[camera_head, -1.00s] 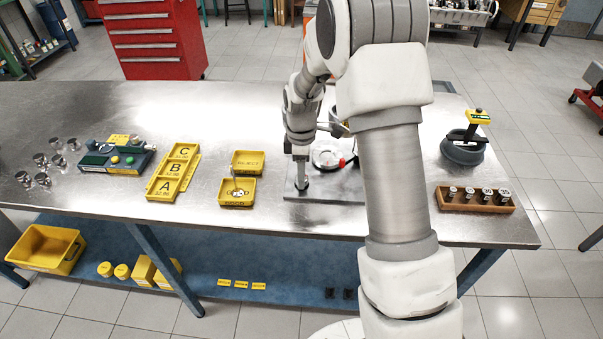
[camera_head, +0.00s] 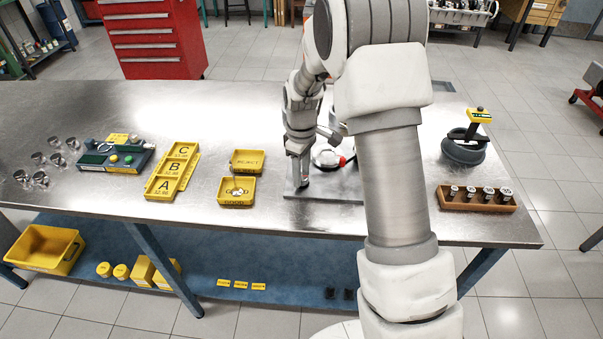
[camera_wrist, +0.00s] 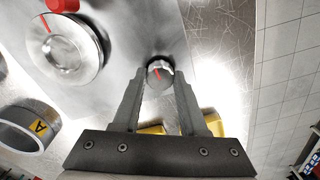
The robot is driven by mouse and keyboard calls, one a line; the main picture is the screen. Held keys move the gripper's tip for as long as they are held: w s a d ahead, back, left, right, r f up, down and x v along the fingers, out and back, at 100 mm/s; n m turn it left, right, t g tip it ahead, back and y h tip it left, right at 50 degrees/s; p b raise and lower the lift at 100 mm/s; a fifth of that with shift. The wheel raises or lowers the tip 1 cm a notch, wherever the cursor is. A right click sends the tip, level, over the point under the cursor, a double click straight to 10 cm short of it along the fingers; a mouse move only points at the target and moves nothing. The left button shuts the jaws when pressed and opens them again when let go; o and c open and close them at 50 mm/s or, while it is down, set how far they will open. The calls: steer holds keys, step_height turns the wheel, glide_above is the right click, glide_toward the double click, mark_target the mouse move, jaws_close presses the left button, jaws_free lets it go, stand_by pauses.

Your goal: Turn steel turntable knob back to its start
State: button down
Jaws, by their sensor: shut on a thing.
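The steel knob (camera_wrist: 159,74) shows in the wrist view as a small round top with a short red line, between the fingertips. My gripper (camera_wrist: 160,88) is shut on it; in the head view my gripper (camera_head: 300,172) points down at the front left of the steel base plate (camera_head: 325,196). The steel turntable (camera_wrist: 68,52) is a round disc on the same plate, with a red line at its upper left near a red part (camera_wrist: 62,5). In the head view the turntable (camera_head: 326,158) is partly hidden by my arm, and the knob is hidden by the fingers.
A ring marked A (camera_wrist: 28,128) lies near the plate. Yellow trays (camera_head: 237,203) stand left of it. To the right are a wooden rack (camera_head: 476,208) of pistons and a dark ring (camera_head: 463,153) with a yellow-topped tool. Bare table lies between.

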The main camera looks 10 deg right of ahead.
steer(key=m, duration=0.4)
steer(key=shift+m, duration=0.3)
steer(key=m, duration=0.4)
steer(key=shift+m, duration=0.3)
steer(key=m, duration=0.4)
steer(key=shift+r+m, duration=0.1)
steer(key=shift+m, duration=0.2)
steer(key=m, duration=0.4)
steer(key=shift+m, duration=0.3)
steer(key=shift+d, duration=0.1)
steer(key=shift+c, duration=2.2)
jaws_free()
